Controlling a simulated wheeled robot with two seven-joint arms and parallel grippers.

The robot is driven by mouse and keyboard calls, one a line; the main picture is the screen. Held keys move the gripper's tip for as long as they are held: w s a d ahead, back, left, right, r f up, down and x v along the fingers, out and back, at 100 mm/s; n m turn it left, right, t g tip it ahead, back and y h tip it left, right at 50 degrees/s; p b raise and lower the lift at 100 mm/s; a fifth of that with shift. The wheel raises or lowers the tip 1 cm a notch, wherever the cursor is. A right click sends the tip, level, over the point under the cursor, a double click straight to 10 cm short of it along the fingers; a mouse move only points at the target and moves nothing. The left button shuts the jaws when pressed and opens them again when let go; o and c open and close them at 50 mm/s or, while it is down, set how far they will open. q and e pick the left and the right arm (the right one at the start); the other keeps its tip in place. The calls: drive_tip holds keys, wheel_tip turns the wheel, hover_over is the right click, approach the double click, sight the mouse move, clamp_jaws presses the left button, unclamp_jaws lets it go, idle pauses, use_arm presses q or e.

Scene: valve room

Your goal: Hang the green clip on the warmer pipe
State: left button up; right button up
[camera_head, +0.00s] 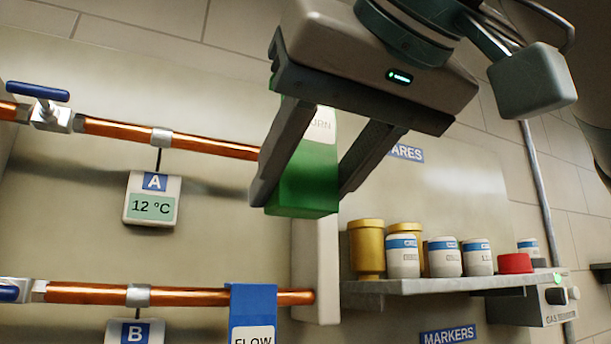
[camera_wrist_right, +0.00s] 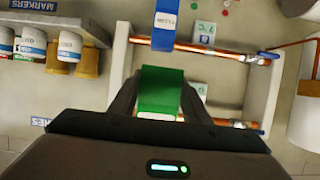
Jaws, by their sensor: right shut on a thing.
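My right gripper (camera_head: 306,190) is shut on the green clip (camera_head: 308,180), which has a white label ending in "URN". The clip also shows between the fingers in the right wrist view (camera_wrist_right: 160,88). The upper copper pipe (camera_head: 105,128) carries sign A (camera_head: 152,199), which reads 12 °C. Its right end passes behind my gripper, so I cannot tell whether the clip touches it. The lower copper pipe (camera_head: 190,296) carries sign B (camera_head: 135,332), whose reading is cut off in the head view and unclear in the wrist view. My left gripper is not in view.
A blue clip (camera_head: 253,305) labelled FLOW hangs on the lower pipe near its right end. A pale upright post (camera_head: 317,275) stands there. To the right, a shelf (camera_head: 440,284) holds several jars and a red lid-like item (camera_head: 515,263). Blue-handled valves (camera_head: 40,91) sit at the pipes' left ends.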

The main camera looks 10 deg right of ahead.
drive_tip(key=shift+w+a+p, duration=0.25)
drive_tip(key=shift+w+p, duration=0.15)
drive_tip(key=shift+w, duration=0.4)
drive_tip(key=shift+w+a+p, duration=0.2)
drive_tip(key=shift+w+p, duration=0.15)
drive_tip(key=shift+w, duration=0.4)
drive_tip(key=shift+w+a+p, duration=0.55)
drive_tip(key=shift+w+p, duration=0.45)
drive_tip(key=shift+w, duration=0.7)
drive_tip(key=shift+w+a+p, duration=0.6)
drive_tip(key=shift+w+p, duration=0.45)
drive_tip(key=shift+w, duration=0.7)
drive_tip(key=shift+w+a+p, duration=0.55)
drive_tip(key=shift+w+p, duration=0.45)
drive_tip(key=shift+w, duration=0.7)
drive_tip(key=shift+w+f+b, duration=0.15)
drive_tip(key=shift+f+b, duration=0.2)
drive_tip(key=shift+b, duration=0.05)
drive_tip(key=shift+f+b, duration=0.35)
drive_tip(key=shift+b, duration=0.15)
drive_tip(key=o, duration=1.1)
